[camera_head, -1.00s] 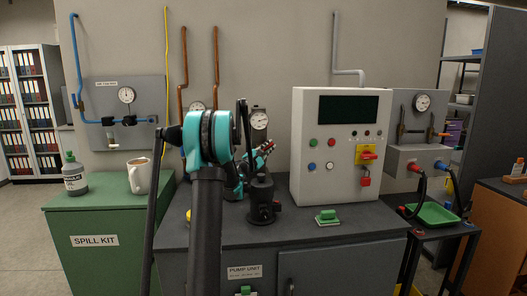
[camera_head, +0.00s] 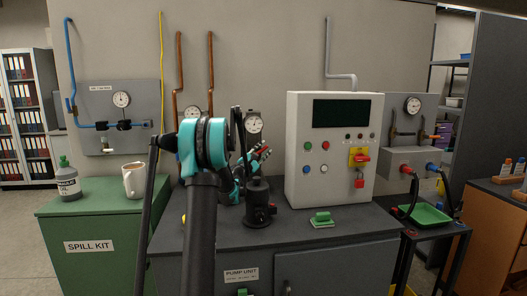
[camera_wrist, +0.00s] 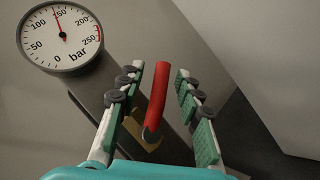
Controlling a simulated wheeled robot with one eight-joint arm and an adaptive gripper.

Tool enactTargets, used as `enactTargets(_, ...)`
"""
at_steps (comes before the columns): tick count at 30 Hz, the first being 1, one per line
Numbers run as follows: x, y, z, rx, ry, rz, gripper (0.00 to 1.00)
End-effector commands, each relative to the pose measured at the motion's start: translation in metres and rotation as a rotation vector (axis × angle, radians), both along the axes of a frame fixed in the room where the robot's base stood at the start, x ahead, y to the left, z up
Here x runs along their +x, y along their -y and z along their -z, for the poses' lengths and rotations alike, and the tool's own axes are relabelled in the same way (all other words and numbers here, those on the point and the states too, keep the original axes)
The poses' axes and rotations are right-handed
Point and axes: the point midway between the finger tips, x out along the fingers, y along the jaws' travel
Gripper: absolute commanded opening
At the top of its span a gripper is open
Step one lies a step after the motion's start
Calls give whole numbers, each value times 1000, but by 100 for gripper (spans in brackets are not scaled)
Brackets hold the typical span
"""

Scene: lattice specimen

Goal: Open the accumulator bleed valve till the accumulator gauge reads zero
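The round gauge (camera_wrist: 60,38) in the wrist view has a scale of 0 to 250 bar, and its needle points up near the 150 mark. In the head view it appears to be the gauge (camera_head: 253,124) behind my arm. A red lever (camera_wrist: 156,92) on a brass-coloured valve body (camera_wrist: 139,134), beside a dark grey block, looks like the bleed valve. My gripper (camera_wrist: 168,75) is open, with one finger on each side of the lever and visible gaps. In the head view my gripper (camera_head: 262,154) is small and partly hidden by my arm.
A black knobbed unit (camera_head: 258,206) stands on the dark pump bench (camera_head: 340,229), near my gripper. A white control cabinet (camera_head: 291,140) is close on the right. A green spill kit box (camera_head: 90,268) with a mug (camera_head: 133,180) and bottle (camera_head: 68,183) is at left.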

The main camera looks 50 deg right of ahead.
Motion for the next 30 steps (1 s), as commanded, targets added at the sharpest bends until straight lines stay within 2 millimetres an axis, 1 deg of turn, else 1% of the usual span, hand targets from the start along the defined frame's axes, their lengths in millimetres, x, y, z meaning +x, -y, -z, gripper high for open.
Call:
enactTargets(2, 0, -1, 0, 0, 0, 0, 35)
enactTargets(5, 0, -8, 3, 0, 1, -2, 35)
enactTargets(12, -5, -43, 15, 0, 1, -2, 35)
enactTargets(18, -8, -65, 23, 0, 1, 0, 35)
enactTargets(22, -8, -71, 24, 0, 0, 0, 35)
enactTargets(29, -9, -71, 25, 0, 0, 0, 35)
enactTargets(30, -9, -71, 25, 0, 0, 0, 30)
